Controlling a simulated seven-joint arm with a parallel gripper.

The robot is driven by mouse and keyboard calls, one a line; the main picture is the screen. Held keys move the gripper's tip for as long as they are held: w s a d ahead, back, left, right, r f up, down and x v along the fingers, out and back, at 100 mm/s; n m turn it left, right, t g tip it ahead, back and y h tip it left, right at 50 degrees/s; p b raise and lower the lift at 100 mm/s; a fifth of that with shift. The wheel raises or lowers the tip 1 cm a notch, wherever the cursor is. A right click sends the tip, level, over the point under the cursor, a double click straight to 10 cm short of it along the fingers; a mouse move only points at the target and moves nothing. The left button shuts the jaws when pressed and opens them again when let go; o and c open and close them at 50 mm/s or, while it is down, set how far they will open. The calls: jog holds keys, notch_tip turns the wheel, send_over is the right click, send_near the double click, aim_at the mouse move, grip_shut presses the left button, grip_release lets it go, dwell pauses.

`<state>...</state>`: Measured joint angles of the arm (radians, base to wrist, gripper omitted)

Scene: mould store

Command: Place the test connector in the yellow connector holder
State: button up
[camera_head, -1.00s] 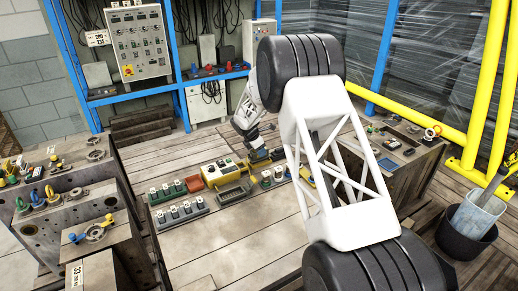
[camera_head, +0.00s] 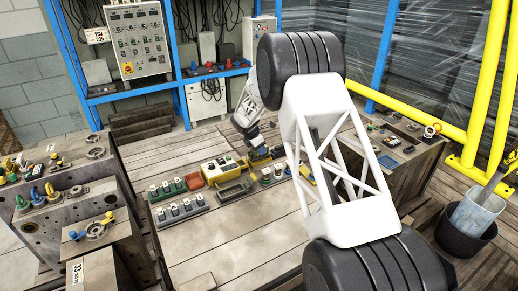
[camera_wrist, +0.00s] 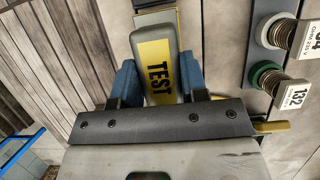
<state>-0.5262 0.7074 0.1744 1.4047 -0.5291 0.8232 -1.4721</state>
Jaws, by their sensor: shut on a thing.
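The test connector (camera_wrist: 159,58) is a grey block with a yellow face marked TEST. In the wrist view it sits between the two blue fingers of my gripper (camera_wrist: 158,84), which is shut on it. In the head view my gripper (camera_head: 259,156) is low over the middle of the bench, just right of a yellow box (camera_head: 221,168); the connector is too small or hidden to tell there. This yellow box may be the connector holder, but I cannot be sure. In the wrist view a yellow-edged plate (camera_wrist: 156,17) lies beyond the connector's far end; contact between them is unclear.
Racks of grey connectors (camera_head: 180,210) and a dark tray (camera_head: 234,190) stand left of my gripper. In the wrist view, round fittings with white number tags (camera_wrist: 294,96) are on the right. The front of the wooden bench (camera_head: 235,240) is clear.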

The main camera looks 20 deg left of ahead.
jog(key=shift+f, duration=0.75)
dwell(1.5)
dwell(0.3)
jog(key=o, duration=1.2)
jog(key=shift+c, duration=0.2)
jog(key=shift+o, duration=0.4)
jog(key=o, duration=0.3)
jog(key=shift+r, duration=0.2)
jog(key=shift+r, duration=3.55)
